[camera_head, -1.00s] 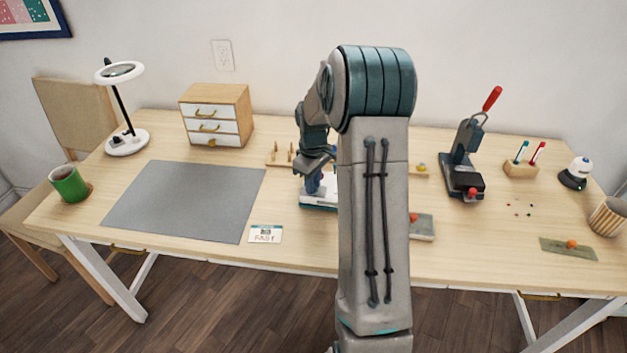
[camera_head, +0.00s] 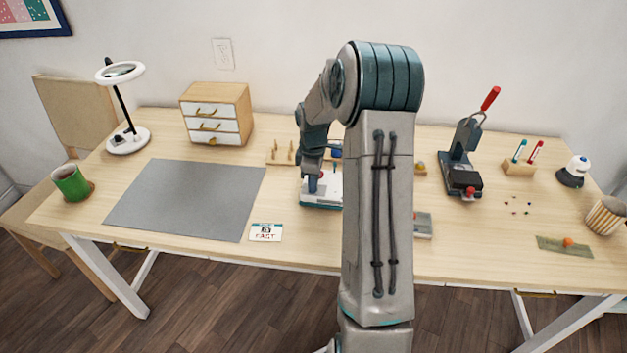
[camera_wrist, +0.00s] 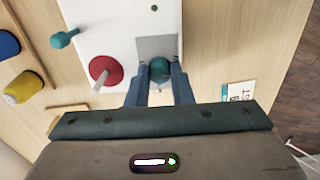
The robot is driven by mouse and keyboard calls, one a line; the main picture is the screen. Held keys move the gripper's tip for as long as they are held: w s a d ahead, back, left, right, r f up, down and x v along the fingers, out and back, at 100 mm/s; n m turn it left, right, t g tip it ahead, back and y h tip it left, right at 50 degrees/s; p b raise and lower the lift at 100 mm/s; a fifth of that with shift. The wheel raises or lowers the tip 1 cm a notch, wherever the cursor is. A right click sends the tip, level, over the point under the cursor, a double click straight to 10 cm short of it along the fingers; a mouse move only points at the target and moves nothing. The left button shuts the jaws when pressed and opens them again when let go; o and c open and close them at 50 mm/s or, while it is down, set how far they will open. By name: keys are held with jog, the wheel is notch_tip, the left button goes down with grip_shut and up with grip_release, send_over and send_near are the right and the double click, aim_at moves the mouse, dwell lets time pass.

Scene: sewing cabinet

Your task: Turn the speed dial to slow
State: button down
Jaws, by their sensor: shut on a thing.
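The white sewing machine (camera_wrist: 115,25) fills the top of the wrist view. In the head view its white and teal base (camera_head: 318,204) shows partly behind my arm. A round teal knob (camera_wrist: 159,66) sits at a grey plate (camera_wrist: 157,46) on the machine. My gripper (camera_wrist: 160,78) is shut on this knob, one finger on each side. A red disc with a pale handle (camera_wrist: 104,70) and a smaller teal knob (camera_wrist: 64,39) are to the left. In the head view my gripper (camera_head: 313,186) is down at the machine. Any speed marks on the knob cannot be read.
A card reading FAST (camera_head: 265,232) lies in front of the machine. A grey mat (camera_head: 185,200) and a small drawer cabinet (camera_head: 217,115) are to the left. A red-handled press (camera_head: 463,165) stands to the right. Thread spools (camera_wrist: 22,88) are beside the machine.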

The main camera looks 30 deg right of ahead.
jog(key=c, duration=1.3)
grip_release()
jog(key=shift+r, duration=0.1)
notch_tip(320, 180, up, 14)
jog(key=shift+f, duration=0.15)
